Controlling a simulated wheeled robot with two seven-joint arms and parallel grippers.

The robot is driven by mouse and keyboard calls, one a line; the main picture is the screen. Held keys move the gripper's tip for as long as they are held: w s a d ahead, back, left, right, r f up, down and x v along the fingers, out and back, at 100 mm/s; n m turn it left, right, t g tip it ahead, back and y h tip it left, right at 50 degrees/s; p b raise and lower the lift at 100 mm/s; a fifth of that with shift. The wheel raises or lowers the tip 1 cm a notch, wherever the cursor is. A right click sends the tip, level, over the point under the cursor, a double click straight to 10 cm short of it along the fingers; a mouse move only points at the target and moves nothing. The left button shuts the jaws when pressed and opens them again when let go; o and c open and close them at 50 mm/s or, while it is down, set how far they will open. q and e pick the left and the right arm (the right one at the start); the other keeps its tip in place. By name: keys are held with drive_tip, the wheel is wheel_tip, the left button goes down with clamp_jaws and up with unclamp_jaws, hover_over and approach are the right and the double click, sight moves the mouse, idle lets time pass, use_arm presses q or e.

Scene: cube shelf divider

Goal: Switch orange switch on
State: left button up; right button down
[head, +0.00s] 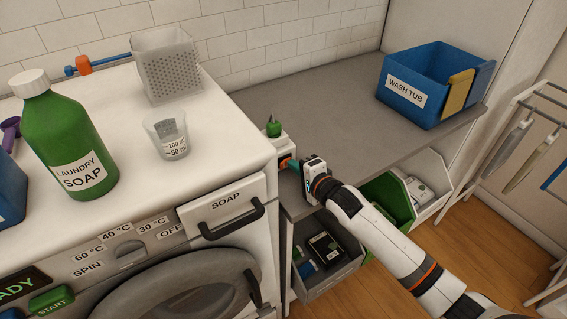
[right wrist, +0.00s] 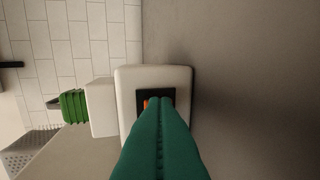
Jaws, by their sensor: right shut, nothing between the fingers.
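The orange switch (right wrist: 146,103) shows as a small orange sliver in a black recess of a cream housing (right wrist: 153,76) in the right wrist view. The rest of it is hidden behind my fingers. The gripper also shows in the head view (head: 292,165). My left gripper is not in view.
A small green ribbed object (head: 273,127) on a white block adjoins the housing. The washing machine (head: 225,150) carries a green soap bottle (head: 68,135) and a measuring cup (head: 168,136). A blue wash tub (head: 402,97) stands at the counter's right. The counter's middle is clear.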

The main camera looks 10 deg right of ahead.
drive_tip(key=shift+s+d+r+p, duration=0.1)
drive_tip(key=shift+s+d+p, duration=0.1)
drive_tip(key=shift+s+p, duration=0.3)
drive_tip(key=s+p, duration=0.1)
drive_tip(key=s, duration=0.1)
drive_tip(key=s+d+p, duration=0.1)
drive_tip(key=s, duration=0.1)
drive_tip(key=shift+d, duration=0.2)
drive_tip(key=shift+s+d, duration=0.15)
drive_tip(key=shift+s, duration=0.2)
